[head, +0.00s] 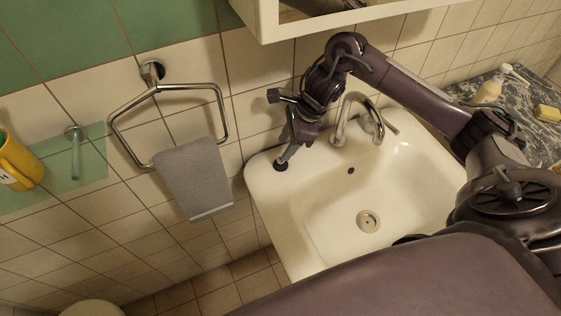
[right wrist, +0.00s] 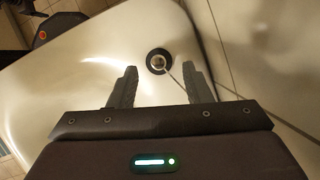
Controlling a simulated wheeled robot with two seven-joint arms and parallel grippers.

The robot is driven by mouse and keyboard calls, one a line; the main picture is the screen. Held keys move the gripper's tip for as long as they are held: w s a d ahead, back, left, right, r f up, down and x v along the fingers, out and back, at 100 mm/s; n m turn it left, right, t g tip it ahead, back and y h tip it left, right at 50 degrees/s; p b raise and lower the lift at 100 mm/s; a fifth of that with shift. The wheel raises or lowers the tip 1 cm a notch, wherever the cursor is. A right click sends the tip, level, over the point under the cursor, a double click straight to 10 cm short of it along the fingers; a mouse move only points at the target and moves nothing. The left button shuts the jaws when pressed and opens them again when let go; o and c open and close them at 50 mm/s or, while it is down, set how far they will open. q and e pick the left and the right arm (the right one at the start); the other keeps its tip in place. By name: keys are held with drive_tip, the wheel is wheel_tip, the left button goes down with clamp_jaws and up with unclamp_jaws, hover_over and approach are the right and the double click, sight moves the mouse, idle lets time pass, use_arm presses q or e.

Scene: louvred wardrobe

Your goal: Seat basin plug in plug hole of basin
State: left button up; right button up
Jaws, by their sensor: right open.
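The basin plug (head: 280,165) is a small dark disc on the back left corner of the white basin's rim (head: 262,178). In the right wrist view the plug (right wrist: 159,61) shows as a black ring with a lighter middle, with a thin chain or cord running from it. My right gripper (head: 287,154) points down just above the plug. Its two fingers are open, one to each side of the plug in the right wrist view (right wrist: 160,74), with no grip on it visible. The plug hole (head: 368,221) is a round metal drain, uncovered, in the basin floor. My left gripper is not in view.
A chrome tap (head: 345,120) stands at the basin's back, right of my right gripper. A towel ring holds a grey towel (head: 195,178) left of the basin. A cabinet (head: 285,22) hangs above.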

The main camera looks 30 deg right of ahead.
sight(281, 162)
drive_tip(key=x, duration=0.1)
drive_tip(key=p+x, duration=0.1)
drive_tip(key=x, duration=0.1)
drive_tip(key=p+x, duration=0.1)
drive_tip(key=shift+s+d+f, duration=0.1)
drive_tip(key=shift+s+f, duration=0.1)
drive_tip(key=shift+f, duration=0.5)
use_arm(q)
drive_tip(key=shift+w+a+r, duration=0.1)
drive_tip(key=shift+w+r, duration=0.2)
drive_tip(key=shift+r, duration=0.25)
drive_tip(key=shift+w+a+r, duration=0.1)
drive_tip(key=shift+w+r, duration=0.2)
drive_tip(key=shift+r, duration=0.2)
use_arm(e)
drive_tip(key=shift+w, duration=0.1)
clamp_jaws()
